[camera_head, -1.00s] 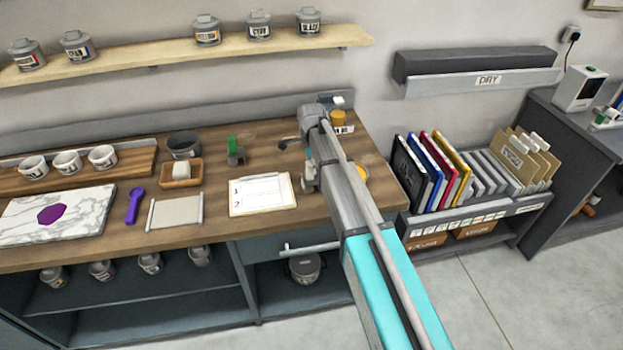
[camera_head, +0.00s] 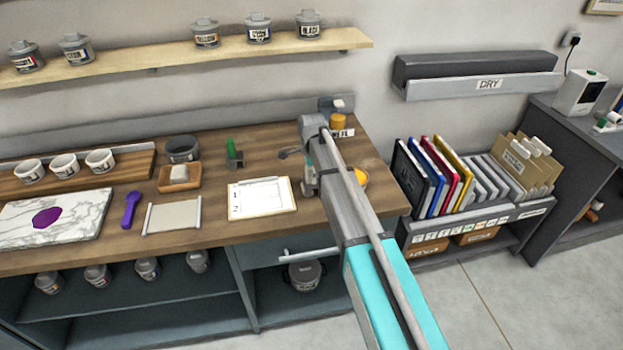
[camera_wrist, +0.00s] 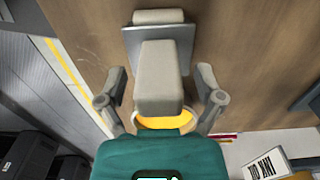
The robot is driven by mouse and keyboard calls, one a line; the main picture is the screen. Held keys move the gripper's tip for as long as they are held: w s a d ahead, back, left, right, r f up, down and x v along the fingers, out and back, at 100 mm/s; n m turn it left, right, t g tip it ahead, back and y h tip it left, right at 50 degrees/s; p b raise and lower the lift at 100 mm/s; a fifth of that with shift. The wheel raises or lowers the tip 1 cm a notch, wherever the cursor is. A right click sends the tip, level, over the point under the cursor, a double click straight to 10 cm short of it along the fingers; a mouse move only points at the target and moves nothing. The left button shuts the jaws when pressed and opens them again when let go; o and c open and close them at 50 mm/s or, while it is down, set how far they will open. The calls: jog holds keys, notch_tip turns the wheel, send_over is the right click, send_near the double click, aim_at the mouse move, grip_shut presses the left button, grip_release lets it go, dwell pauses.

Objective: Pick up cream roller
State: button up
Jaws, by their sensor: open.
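The cream roller (camera_wrist: 158,16) shows at the top of the wrist view, on a grey bracket (camera_wrist: 183,38). Its blocky cream handle (camera_wrist: 160,72) rises toward the camera. My gripper (camera_wrist: 160,84) is open, with one finger on each side of the handle and a visible gap on both sides. In the head view my gripper is low over the right part of the wooden bench (camera_head: 210,228), and I cannot make out the roller clearly behind my arm.
A yellow bowl (camera_head: 361,178) sits right of my arm; its rim (camera_wrist: 165,122) shows below the handle. A clipboard (camera_head: 262,197) lies to the left. A green-handled tool (camera_head: 233,153) stands farther back. A rack of folders (camera_head: 430,177) stands right of the bench.

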grip_shut()
jog(key=shift+r, duration=0.1)
dwell(0.4)
notch_tip(320, 180, up, 3)
jog(key=p, duration=0.3)
jog(key=s+d+r+p, duration=0.2)
jog(key=s+r+p, duration=0.3)
jog(key=s, duration=0.1)
jog(key=s+d+r+p, duration=0.2)
jog(key=s+r+p, duration=0.2)
jog(key=s, duration=0.3)
jog(key=shift+d+r+p, duration=0.3)
jog(key=shift+r+p, duration=0.1)
jog(key=shift+p, duration=0.1)
jog(key=shift+s, duration=0.1)
